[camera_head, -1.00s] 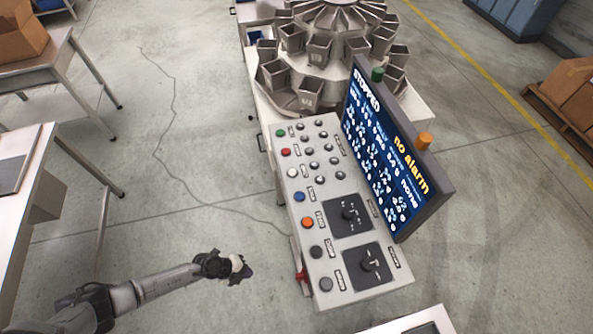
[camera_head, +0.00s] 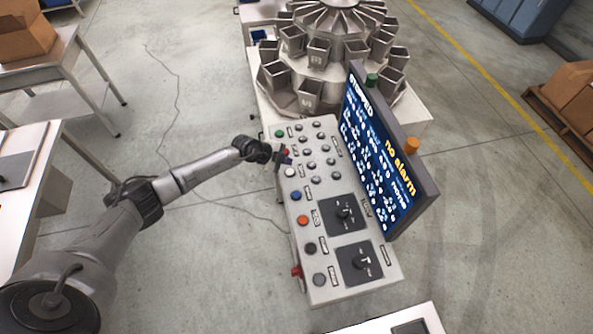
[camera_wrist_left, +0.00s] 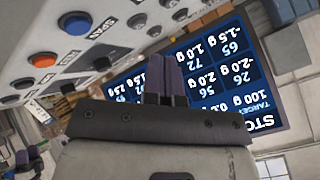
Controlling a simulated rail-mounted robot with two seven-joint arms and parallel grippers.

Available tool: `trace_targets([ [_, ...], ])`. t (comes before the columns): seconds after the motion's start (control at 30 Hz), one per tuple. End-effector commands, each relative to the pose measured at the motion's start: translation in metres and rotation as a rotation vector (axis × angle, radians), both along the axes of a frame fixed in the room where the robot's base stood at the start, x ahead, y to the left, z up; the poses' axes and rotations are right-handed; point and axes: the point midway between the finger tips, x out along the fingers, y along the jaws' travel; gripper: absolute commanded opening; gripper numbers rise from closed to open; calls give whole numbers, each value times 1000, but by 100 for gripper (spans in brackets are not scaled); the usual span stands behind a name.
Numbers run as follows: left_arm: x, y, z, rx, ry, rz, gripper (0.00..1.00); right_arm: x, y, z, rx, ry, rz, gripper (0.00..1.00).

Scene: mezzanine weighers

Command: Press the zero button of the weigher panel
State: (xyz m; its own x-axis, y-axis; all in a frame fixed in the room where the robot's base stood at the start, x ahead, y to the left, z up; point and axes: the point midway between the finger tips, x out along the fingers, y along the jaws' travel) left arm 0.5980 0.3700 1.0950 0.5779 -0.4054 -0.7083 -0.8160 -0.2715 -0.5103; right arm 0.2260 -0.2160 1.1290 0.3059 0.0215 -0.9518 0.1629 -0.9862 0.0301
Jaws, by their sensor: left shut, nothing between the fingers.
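The weigher panel (camera_head: 325,270) is a sloped grey console with a column of coloured buttons on its left side. Green (camera_head: 279,133), white (camera_head: 290,172), blue (camera_head: 295,195) and orange (camera_head: 302,220) buttons show; the red one is largely hidden by my left gripper (camera_head: 284,157). That gripper is shut and empty, at the panel's left edge beside the red and white buttons; contact cannot be told. In the left wrist view its fingers (camera_wrist_left: 165,80) are together, with a blue button (camera_wrist_left: 75,22) labelled SPAN at upper left. I cannot read which button is zero. My right gripper is not in view.
A screen (camera_head: 380,160) reading STOPPED and "no alarm" stands along the panel's right side, with green and orange lamps. The multihead weigher (camera_head: 330,60) stands behind. A table (camera_head: 30,190) is at left. Open floor lies between the table and panel.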

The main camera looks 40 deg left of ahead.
Motion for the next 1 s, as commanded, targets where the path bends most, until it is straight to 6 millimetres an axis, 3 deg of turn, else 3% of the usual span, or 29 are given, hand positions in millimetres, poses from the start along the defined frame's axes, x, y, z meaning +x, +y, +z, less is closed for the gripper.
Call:
trace_targets([
  [0.1, 10, 5, 16, -12, -4, 25, 0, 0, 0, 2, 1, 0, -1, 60],
  [0.3, 16, 8, 26, -22, -4, 43, 0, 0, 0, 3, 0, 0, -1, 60],
  [0.77, 17, 8, 25, -22, -5, 44, 0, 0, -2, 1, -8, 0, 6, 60],
  [1.0, 16, 8, 16, -22, -4, 43, 0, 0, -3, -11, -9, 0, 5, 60],
])
